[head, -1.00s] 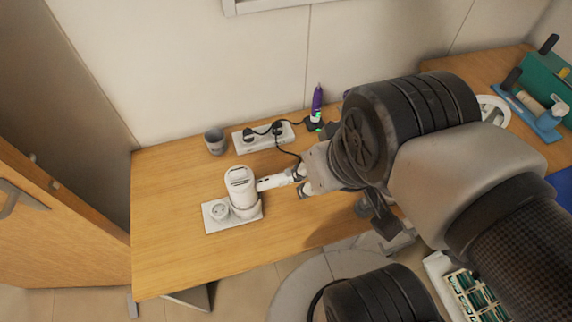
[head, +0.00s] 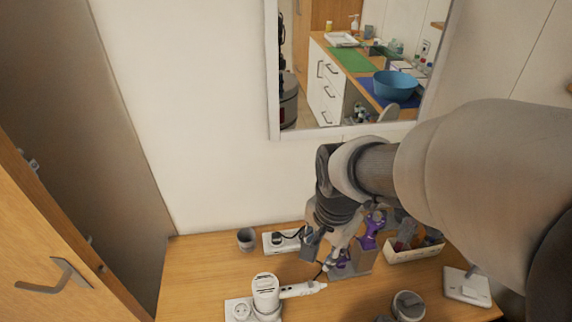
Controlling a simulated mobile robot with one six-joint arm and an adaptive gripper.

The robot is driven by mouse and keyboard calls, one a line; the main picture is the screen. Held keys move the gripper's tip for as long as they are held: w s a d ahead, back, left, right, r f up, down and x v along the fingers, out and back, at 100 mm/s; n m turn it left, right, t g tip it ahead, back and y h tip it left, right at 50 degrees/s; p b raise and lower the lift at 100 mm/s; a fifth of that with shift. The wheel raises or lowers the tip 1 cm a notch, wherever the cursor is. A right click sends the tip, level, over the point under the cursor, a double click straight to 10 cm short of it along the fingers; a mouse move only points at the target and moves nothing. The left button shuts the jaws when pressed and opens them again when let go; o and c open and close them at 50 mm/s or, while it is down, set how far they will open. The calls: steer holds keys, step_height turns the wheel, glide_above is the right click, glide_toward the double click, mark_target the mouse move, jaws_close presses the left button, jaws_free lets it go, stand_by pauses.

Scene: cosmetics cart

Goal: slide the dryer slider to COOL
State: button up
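The white hair dryer (head: 266,290) lies in the head view at the bottom, on a white base plate (head: 238,311) at the front left of the wooden table. Its handle (head: 302,290) points right. The slider and its COOL mark are too small to make out. My gripper (head: 322,252) hangs from above, behind and above the handle's right end, apart from it. Its two fingers look spread, with nothing seen between them.
A grey cup (head: 246,239) and a white power strip (head: 272,243) with plugs stand by the wall. A purple tool (head: 371,231) on a stand is right of my gripper. Further right are a white bin (head: 416,251), a dark round jar (head: 408,306) and a white box (head: 467,286). A mirror (head: 273,70) hangs above.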

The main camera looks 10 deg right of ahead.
steer(key=w+f+m+g+p, duration=0.2)
steer(key=w+f+m+p, duration=0.2)
steer(key=m+p, duration=0.15)
steer(key=m+b, duration=0.1)
steer(key=b, duration=0.4)
glide_toward(310, 282)
step_height(310, 282, down, 8)
steer(key=shift+s+d+f, duration=0.1)
steer(key=shift+s, duration=0.1)
jaws_close()
stand_by(0.4)
